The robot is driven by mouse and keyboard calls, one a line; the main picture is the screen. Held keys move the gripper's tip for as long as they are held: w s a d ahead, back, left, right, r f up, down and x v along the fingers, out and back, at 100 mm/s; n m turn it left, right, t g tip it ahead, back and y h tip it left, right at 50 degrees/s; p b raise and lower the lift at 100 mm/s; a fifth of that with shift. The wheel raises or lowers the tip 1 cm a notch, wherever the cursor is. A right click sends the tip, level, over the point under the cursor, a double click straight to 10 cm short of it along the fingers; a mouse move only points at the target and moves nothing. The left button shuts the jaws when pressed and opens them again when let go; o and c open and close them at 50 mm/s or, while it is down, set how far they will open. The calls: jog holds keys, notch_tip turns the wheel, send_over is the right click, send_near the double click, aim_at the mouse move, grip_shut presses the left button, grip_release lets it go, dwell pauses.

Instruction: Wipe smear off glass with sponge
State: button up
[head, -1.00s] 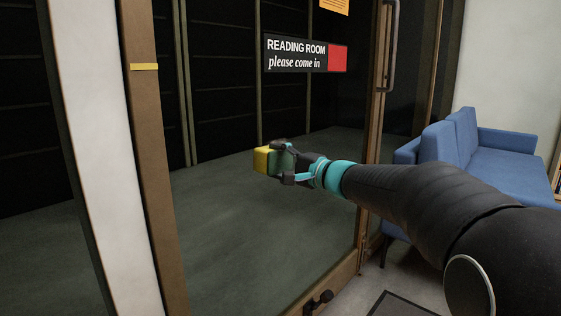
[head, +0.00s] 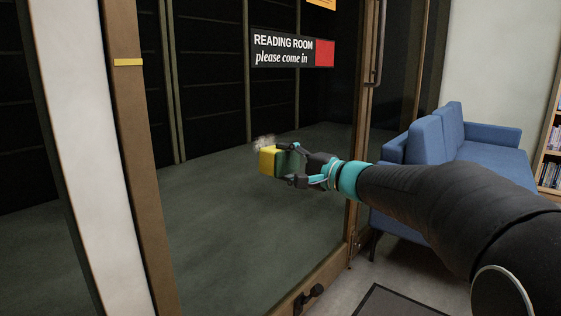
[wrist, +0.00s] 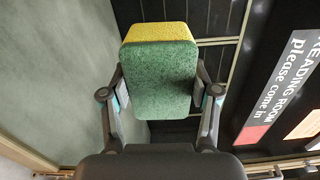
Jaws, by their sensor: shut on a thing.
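My gripper (head: 290,165) is shut on a yellow and green sponge (head: 268,161) in the head view. The sponge is held in front of the glass door (head: 220,220), its yellow side facing the glass; I cannot tell whether it touches. A pale, whitish smear (head: 264,141) shows on the glass just above the sponge, its lower part possibly hidden behind it. In the wrist view the sponge (wrist: 158,78) sits between both fingers, green side towards the camera. The smear cannot be made out in the wrist view.
A black "READING ROOM" sign (head: 292,49) is on the glass above the sponge. A door handle (head: 376,45) is at upper right and a door stop (head: 309,297) at the bottom. A blue sofa (head: 470,150) and a bookshelf (head: 551,150) stand at right.

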jog(key=shift+v, duration=1.55)
jog(key=shift+w+a, duration=0.1)
jog(key=shift+a, duration=0.1)
jog(key=shift+x, duration=3.3)
jog(key=shift+x, duration=1)
jog(key=w+d, duration=0.6)
jog(key=w, duration=0.2)
jog(key=shift+w+d, duration=0.2)
jog(key=shift+w, duration=0.05)
